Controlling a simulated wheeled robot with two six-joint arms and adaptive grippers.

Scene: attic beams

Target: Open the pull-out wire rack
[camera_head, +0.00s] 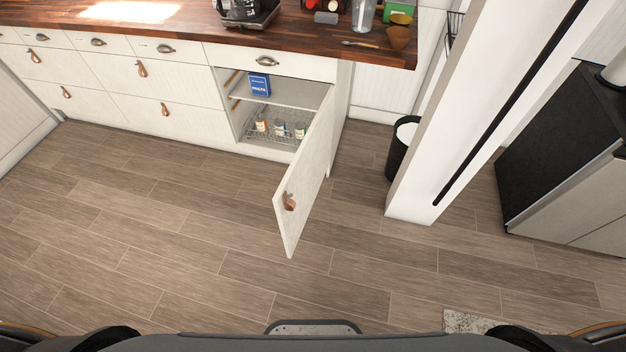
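The wire rack (274,124) is inside a white lower cabinet, below a shelf, and holds several small jars or cans (280,129). It looks to be within the cabinet opening. The cabinet door (308,175) stands swung open to the right, with a leather pull (289,201) on its face. A blue box (259,84) stands on the shelf above the rack. At the bottom left and right corners only dark and orange parts of my own arms show. The fingers of my left and right grippers are not visible.
The wooden countertop (190,22) carries a coffee maker (246,12) and other items. Closed drawers (140,75) line the left. A white post (433,150) and a black bin (400,148) stand to the right. The wood floor (180,220) before the cabinet is clear.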

